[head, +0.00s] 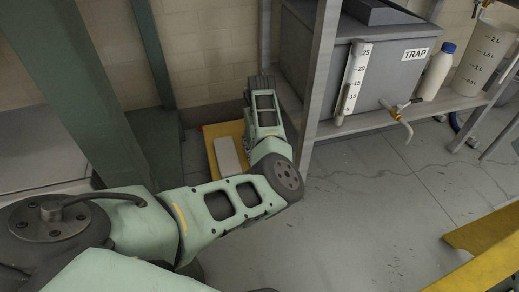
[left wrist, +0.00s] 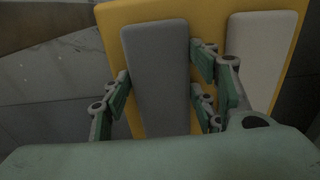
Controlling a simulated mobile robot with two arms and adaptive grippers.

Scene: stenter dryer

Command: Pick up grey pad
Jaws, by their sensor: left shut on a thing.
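The grey pad (left wrist: 158,75) is a flat, rounded dark-grey block against the yellow board (left wrist: 208,10) in the left wrist view. My left gripper (left wrist: 160,88) has a finger on each long side of the pad and is shut on it. I cannot tell whether the pad is lifted off the board. In the head view my left arm reaches down to the yellow board (head: 212,133), and the arm hides the grey pad. My right gripper is in neither view.
A pale pad (left wrist: 262,62) is close beside the right finger; it also shows in the head view (head: 227,156). A metal post (head: 318,80) stands right of my left arm, by the grey TRAP tank (head: 385,85). A green post (head: 152,50) stands left.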

